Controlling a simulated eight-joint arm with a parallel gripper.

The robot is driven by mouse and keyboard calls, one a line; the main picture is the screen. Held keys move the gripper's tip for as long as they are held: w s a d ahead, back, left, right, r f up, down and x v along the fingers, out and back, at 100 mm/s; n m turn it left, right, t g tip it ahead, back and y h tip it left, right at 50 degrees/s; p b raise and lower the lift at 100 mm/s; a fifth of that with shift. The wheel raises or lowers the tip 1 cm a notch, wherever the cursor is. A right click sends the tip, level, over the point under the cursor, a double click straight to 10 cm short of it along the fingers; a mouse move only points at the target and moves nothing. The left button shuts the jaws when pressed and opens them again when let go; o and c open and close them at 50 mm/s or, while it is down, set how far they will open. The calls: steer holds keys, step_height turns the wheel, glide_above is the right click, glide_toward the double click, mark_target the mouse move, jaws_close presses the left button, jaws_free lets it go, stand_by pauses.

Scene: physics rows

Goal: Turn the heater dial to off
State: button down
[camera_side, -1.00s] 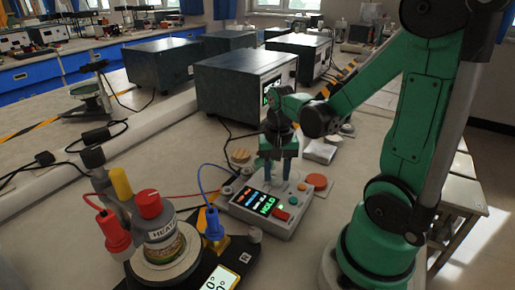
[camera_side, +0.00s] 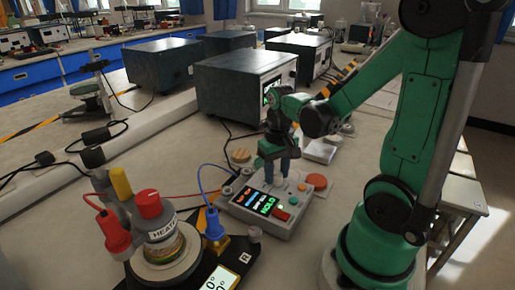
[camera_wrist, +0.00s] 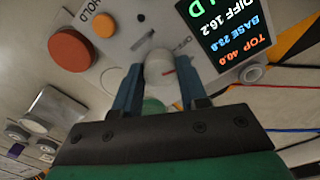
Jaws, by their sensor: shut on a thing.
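The heater dial (camera_wrist: 160,68) is a pale grey knob with a red pointer line, on the control box. In the wrist view my gripper (camera_wrist: 155,75) has its two blue fingers on either side of the dial, shut on it. The box's screen (camera_wrist: 215,30) shows TOP, BASE and DIFF readings and a HOLD line in green.
A red-capped vessel (camera_side: 155,225) with lettering on it stands at the lower left, with a red and a blue lead. An orange-red disc (camera_side: 316,181) lies at the box's right edge. A dark instrument case (camera_side: 235,90) stands behind.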

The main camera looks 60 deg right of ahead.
mark_target(277, 174)
steer(key=shift+n, duration=1.9)
steer(key=shift+c, duration=2.4)
jaws_free()
steer(key=shift+r, duration=0.1)
steer(key=shift+r, duration=2.7)
steer(key=w+a+r+n+t, duration=0.1)
steer(key=w+a+t, duration=0.1)
steer(key=a, duration=0.3)
steer(key=w+a+r+n+t, duration=0.1)
steer(key=w+a+r+t, duration=0.1)
steer(key=a+t, duration=0.3)
steer(key=shift+a, duration=0.45)
